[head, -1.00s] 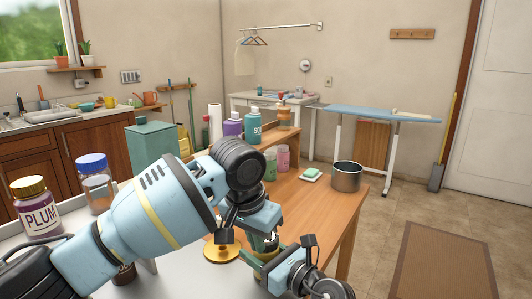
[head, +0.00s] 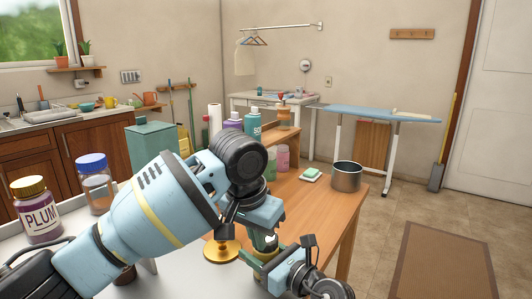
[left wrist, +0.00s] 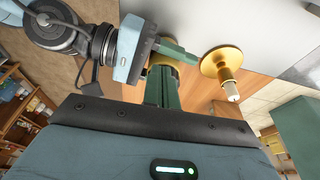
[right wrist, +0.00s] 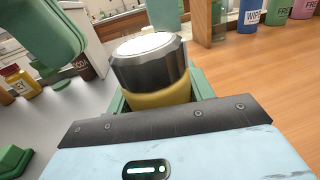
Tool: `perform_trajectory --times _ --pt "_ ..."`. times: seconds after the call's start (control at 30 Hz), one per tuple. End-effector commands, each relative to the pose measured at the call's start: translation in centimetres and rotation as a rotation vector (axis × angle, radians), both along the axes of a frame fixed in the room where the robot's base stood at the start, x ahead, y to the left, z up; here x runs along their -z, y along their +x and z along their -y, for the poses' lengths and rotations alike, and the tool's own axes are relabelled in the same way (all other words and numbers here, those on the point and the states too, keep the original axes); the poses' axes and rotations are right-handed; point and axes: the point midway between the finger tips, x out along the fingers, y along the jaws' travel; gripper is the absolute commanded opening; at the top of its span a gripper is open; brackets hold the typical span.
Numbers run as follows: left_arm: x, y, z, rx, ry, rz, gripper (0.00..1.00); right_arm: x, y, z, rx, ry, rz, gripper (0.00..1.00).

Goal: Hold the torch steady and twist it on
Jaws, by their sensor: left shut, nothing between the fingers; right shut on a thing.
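Part of the torch also shows in the left wrist view (left wrist: 161,60), mostly hidden by green fingers. My left gripper (left wrist: 165,85) is shut and empty, its fingertips close to the torch; I cannot tell whether they touch it. In the head view my left gripper (head: 264,240) reaches down beside my right gripper (head: 250,259), and they hide most of the torch.
A brass candlestick (head: 222,251) stands just left of the grippers; it also shows in the left wrist view (left wrist: 222,64). A plum jar (head: 38,212) and a blue-lidded jar (head: 95,188) stand at left. A steel pot (head: 346,177) and soap dish (head: 311,175) stand farther back.

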Motion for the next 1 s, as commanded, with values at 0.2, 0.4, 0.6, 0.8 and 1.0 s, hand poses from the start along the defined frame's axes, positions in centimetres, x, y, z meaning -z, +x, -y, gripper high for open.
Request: perform_trajectory --times 0.2,0.4,0.6,0.8,1.0 --pt "-2.3 0.0 0.1 0.001 -0.001 0.0 0.0 0.0 0.0 0.0 0.001 0.0 0.0 0.32" --pt "-4.0 0.0 0.1 0.001 0.0 0.0 0.0 0.0 0.0 0.1 0.001 0.0 0.0 0.32" --pt "-4.4 0.0 0.0 0.001 0.001 -0.001 0.0 0.0 0.0 0.1 0.001 0.0 0.0 0.32" --pt "-4.4 0.0 0.0 0.001 0.001 -0.001 0.0 0.0 0.0 0.1 0.001 0.0 0.0 0.32" --pt "-4.4 0.0 0.0 0.001 0.0 0.0 0.0 0.0 0.0 0.1 0.001 0.0 0.0 0.74"
